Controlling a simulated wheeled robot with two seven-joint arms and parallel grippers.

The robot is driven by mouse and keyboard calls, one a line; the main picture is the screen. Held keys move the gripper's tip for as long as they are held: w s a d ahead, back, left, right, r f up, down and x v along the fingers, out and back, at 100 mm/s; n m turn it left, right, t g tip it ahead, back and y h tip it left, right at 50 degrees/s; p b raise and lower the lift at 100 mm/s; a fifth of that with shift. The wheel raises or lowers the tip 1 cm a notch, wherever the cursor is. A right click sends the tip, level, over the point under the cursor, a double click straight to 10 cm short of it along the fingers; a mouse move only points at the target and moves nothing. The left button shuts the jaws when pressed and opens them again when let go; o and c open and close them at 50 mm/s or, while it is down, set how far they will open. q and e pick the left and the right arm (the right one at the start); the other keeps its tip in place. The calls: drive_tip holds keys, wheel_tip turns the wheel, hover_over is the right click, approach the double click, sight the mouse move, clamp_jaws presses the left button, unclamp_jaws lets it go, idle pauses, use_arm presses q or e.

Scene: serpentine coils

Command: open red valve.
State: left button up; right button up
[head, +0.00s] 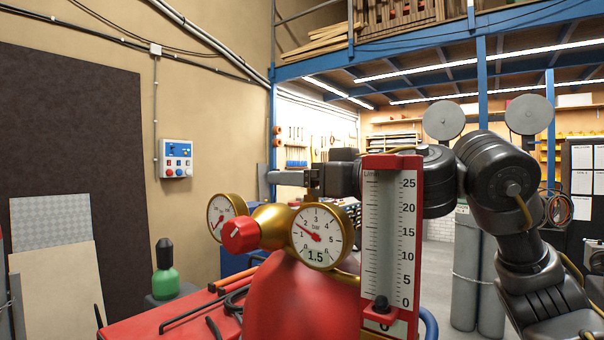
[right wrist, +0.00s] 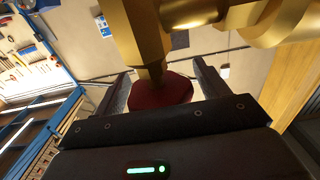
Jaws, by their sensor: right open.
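A red knob (head: 240,236) sits on the front left of a brass regulator (head: 268,225) that carries two round gauges. The front gauge (head: 320,236) reads 1.5 bar. My right gripper (head: 275,178) reaches in from the right behind the flow meter, and its fingers point left above the gauges. In the right wrist view, the open fingers (right wrist: 160,70) lie on either side of a dark red knob (right wrist: 160,93) on a brass stem. I cannot tell whether they touch it. My left gripper is not in view.
A flow meter (head: 391,235) in a red frame stands right of the gauges. A red cylinder (head: 300,300) is below the regulator. A green bottle (head: 165,272) stands at the left near a red surface (head: 150,322). Grey cylinders (head: 467,270) stand behind my right arm.

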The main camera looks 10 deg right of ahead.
drive_tip(key=c, duration=1)
